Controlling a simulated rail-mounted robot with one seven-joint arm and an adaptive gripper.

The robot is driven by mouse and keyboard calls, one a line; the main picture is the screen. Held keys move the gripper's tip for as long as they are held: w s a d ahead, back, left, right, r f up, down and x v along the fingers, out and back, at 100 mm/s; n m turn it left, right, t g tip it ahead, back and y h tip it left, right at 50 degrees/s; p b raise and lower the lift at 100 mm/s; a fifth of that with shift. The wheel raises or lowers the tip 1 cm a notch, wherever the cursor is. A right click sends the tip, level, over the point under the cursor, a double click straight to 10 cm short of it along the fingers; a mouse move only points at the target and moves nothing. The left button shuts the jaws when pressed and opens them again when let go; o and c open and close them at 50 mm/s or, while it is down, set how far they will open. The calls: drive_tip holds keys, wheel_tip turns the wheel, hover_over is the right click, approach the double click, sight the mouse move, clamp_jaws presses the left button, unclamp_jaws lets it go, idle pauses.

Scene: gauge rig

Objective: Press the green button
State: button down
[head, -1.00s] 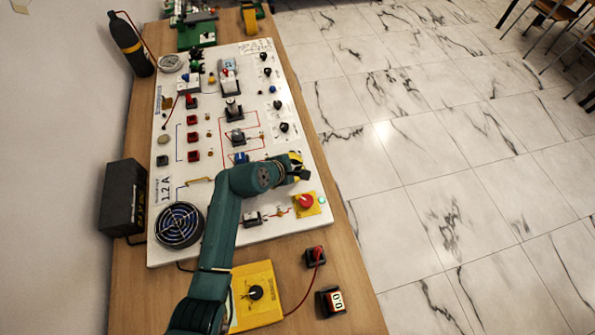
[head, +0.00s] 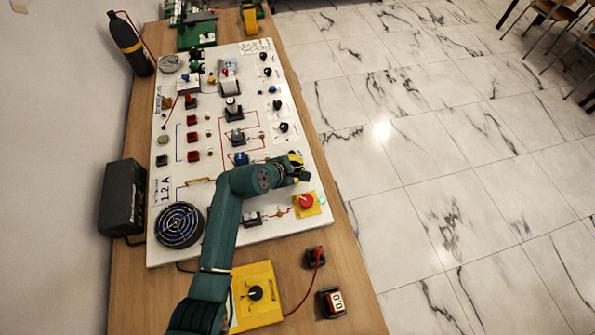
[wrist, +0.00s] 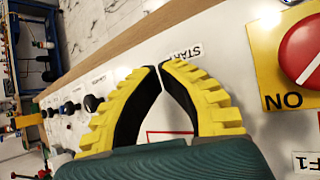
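My gripper (head: 297,160) is low over the right side of the white panel (head: 285,75). In the wrist view its two yellow ridged fingers (wrist: 166,66) come together at the tips, with nothing visible between them. The tips are beside a printed START label (wrist: 183,52). No green button shows clearly there; the fingers may hide it. Whether the tips touch the panel cannot be told.
The red button sits on a yellow plate (wrist: 264,75) close to my fingers. Several black knobs (wrist: 92,103) line the panel edge. Marble floor lies right of the table.

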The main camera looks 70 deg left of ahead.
drive_tip(key=shift+r+p, duration=0.9)
drive_tip(key=shift+p, duration=0.25)
wheel_tip(320, 180, up, 5)
drive_tip(key=p, duration=0.5)
idle(0.4)
